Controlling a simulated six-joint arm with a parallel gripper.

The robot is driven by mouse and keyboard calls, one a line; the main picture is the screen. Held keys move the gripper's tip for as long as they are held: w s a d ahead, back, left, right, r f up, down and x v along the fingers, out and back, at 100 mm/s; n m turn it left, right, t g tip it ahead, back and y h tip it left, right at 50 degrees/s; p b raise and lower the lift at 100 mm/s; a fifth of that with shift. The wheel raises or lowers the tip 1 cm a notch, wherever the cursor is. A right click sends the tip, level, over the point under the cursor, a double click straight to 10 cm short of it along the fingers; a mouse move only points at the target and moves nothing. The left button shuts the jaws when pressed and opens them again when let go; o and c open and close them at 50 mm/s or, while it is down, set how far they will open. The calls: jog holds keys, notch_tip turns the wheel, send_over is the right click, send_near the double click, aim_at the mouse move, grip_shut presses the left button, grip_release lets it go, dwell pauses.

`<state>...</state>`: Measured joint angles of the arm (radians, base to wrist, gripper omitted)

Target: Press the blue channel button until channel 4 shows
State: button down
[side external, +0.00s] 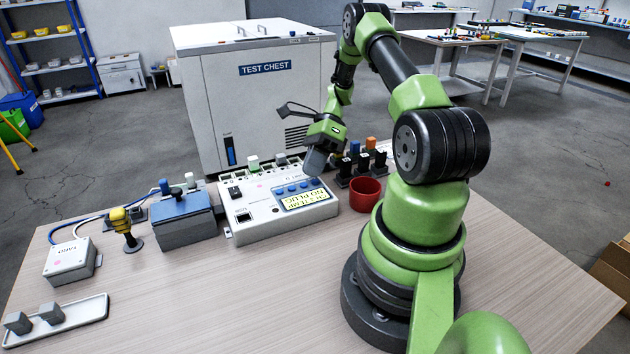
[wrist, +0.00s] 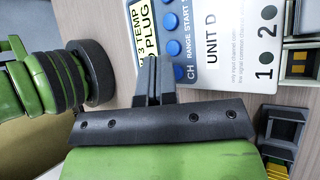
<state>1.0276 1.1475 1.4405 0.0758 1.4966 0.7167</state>
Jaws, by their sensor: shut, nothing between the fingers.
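The white unit (side external: 262,222), labelled UNIT D in the wrist view (wrist: 235,75), sits on the table. Its yellow display (side external: 306,200) shows partly in the wrist view (wrist: 147,30), where I read "3 TEMP" and "PLUG". A row of blue buttons runs beside it. The button beside the letters CH (wrist: 180,73) is the closest to my fingers in the wrist view. My gripper (side external: 314,171) is shut and empty, fingers down over the right end of the button row. In the wrist view its fingertips (wrist: 153,62) are just left of the CH button; contact cannot be told.
A red cup (side external: 365,196) stands right of the unit, with black plug holders (side external: 345,172) behind it. A blue-topped box (side external: 184,210) stands left of the unit. The large test chest (side external: 245,100) rises behind.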

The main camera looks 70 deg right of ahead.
aim_at(313, 180)
jog(key=shift+r, duration=0.35)
jog(key=shift+r, duration=2.5)
jog(key=w+a+r+n+h, duration=0.2)
jog(key=a+r+n+h, duration=0.4)
jog(key=a+r+n, duration=0.8)
jog(key=s+a+r+n+t+h, duration=0.1)
jog(key=s+a+r+n+t, duration=0.4)
jog(key=s+a+n, duration=0.3)
jog(key=s+n, duration=0.1)
jog(key=n, duration=0.1)
jog(key=shift+a+r+n+t, duration=0.25)
jog(key=shift+a+n+t, duration=0.15)
